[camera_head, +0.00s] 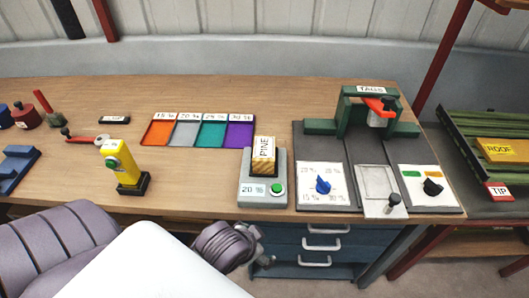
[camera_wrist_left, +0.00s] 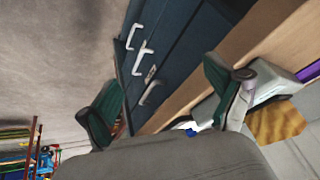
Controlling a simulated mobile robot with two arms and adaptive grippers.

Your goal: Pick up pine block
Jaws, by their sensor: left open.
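The pine block (camera_head: 263,156), a light wooden block with a "PINE" label, stands upright on a grey device (camera_head: 249,193) with a "20 %" display and a green button. In the left wrist view the block (camera_wrist_left: 276,123) shows at the right, outside the space between my fingers. My left gripper (camera_wrist_left: 165,100) is open and empty, with its two green fingers spread apart. In the head view my left arm's wrist is at the table's front edge, in front of and below the device; its fingers are mostly hidden there. My right gripper is not in view.
A yellow tester (camera_head: 123,163) stands left of the device. Coloured trays (camera_head: 200,131) lie behind it. Dial panels and a green press (camera_head: 375,112) are on the right. Blue drawers with white handles (camera_head: 314,244) sit under the table edge, near my left gripper.

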